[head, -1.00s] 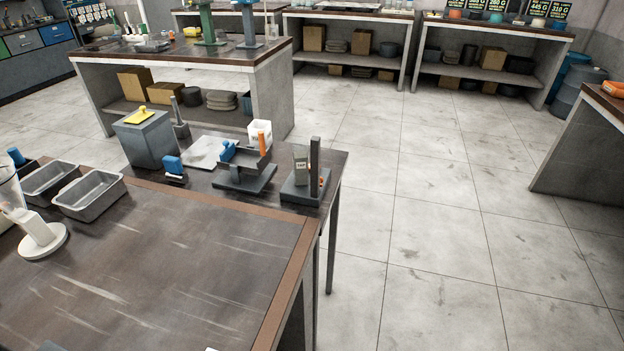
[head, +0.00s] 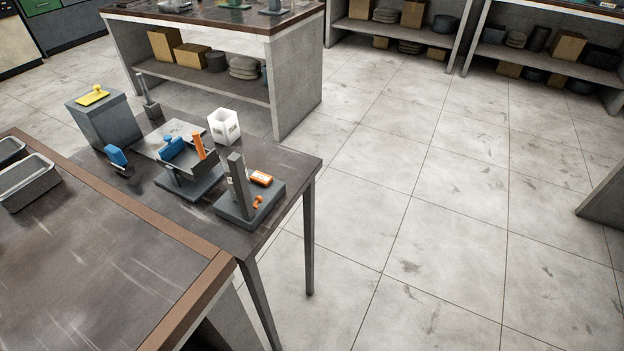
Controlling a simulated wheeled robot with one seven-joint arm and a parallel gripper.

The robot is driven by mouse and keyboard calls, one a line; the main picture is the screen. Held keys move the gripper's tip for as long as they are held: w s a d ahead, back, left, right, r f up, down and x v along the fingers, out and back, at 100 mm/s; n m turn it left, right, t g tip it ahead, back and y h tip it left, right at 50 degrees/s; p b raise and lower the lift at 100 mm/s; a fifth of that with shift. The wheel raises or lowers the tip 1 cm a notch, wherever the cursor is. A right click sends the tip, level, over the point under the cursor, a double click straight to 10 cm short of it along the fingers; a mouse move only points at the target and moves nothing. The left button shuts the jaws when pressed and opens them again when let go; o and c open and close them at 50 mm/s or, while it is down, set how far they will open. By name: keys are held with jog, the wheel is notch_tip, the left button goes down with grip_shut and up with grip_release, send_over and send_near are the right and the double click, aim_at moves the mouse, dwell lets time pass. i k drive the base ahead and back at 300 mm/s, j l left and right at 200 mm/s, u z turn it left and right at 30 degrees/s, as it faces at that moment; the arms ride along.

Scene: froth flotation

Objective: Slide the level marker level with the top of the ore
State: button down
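On the small dark side table (head: 290,165) a grey stand (head: 238,188) has an upright post, with a small orange knob (head: 258,200) low on its right side. An orange block with a pale label (head: 261,178) is by the post. I cannot tell whether any of these is the level marker. No ore can be made out. My gripper is not in view.
The side table also holds a dark holder with blue and orange parts (head: 189,160), a white container (head: 223,126), a blue-handled tool (head: 117,156) and a grey bin with a yellow lid (head: 105,118). A larger brown-edged table (head: 100,270) stands at left. Floor at right is clear.

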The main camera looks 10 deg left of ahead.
aim_at(259, 199)
jog(key=i+z, duration=0.35)
jog(key=i, duration=2.95)
jog(key=i+l+u, duration=0.1)
jog(key=i+u, duration=0.35)
jog(key=i+l+u, duration=0.4)
jog(key=i, duration=0.15)
jog(key=u, duration=3.55)
